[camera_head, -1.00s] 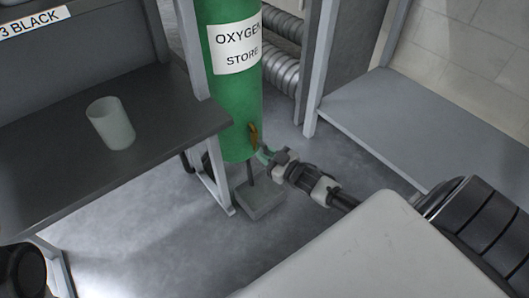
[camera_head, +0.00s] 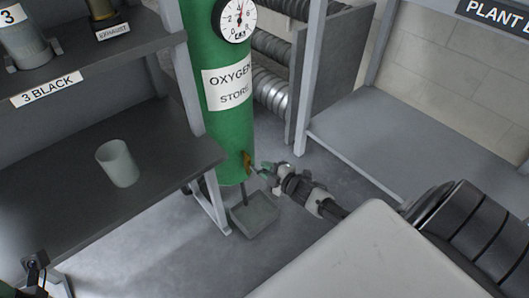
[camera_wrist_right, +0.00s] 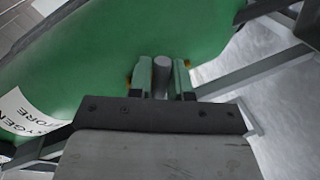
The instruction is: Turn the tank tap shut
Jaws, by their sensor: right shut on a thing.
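The green oxygen tank (camera_head: 213,140) stands upright between the benches. The brass-coloured tank tap (camera_head: 247,162) is low on its right side. My right gripper (camera_head: 262,170) reaches the tap from the right. In the right wrist view, its green-tipped fingers (camera_wrist_right: 161,78) are shut on a grey, round tap handle, with the tank right behind. Brass bits show beside the fingers, and the rest of the tap is hidden. A dark part of my left gripper (camera_head: 36,265) shows at the lower left edge; its fingers are not clear.
A grey box-shaped tray (camera_head: 254,213) sits on the floor below the tap. A dark bench with a pale cup (camera_head: 118,164) is at left. A grey shelf (camera_head: 395,135) is at right. A gauge (camera_head: 236,19) is on the tank.

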